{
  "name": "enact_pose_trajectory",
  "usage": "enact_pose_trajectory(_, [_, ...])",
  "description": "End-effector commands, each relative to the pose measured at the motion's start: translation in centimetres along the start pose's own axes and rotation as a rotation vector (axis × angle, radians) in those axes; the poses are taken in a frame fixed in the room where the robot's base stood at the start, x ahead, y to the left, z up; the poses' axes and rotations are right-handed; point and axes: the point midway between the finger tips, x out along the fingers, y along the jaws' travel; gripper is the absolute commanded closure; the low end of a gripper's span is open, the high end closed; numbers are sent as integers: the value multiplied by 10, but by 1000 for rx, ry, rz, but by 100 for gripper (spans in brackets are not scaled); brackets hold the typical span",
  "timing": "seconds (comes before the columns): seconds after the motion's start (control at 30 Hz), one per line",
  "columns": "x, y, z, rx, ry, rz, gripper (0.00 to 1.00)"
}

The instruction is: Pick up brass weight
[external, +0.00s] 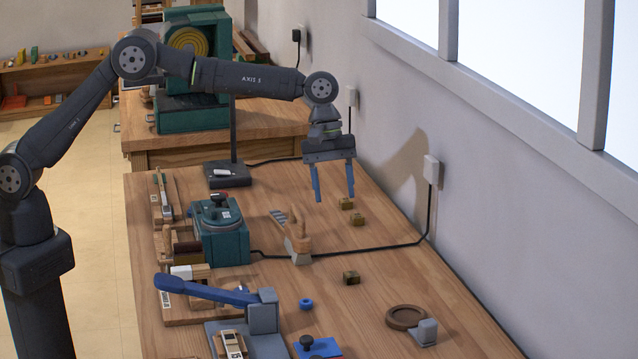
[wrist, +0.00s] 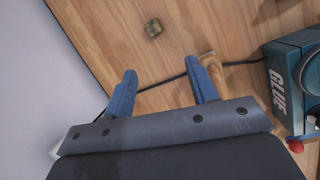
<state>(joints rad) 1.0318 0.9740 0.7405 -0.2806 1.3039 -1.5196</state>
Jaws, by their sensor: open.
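My gripper (external: 335,197) points down above the bench, open and empty. In the wrist view my gripper (wrist: 160,68) has its blue fingers apart with nothing between them. One brass block (wrist: 153,28) shows beyond the fingertips there; I cannot tell which of the three it is.
A black cable (external: 380,247) crosses the bench to the wall socket. A blue ring (external: 306,303) and a round brown coaster-like piece (external: 406,317) lie nearer. The wall borders the right.

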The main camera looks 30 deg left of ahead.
Motion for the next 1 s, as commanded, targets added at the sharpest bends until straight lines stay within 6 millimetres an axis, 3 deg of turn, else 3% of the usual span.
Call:
enact_pose_trajectory(0.13, [2, 8, -16, -209, -77, -25, 47])
enact_pose_trajectory(0.33, [14, 10, -18, -284, -105, -41, 47])
enact_pose_trajectory(0.73, [97, 8, -9, -281, -103, -41, 47])
enact_pose_trajectory(1.0, [123, 8, -6, -279, -103, -38, 47])
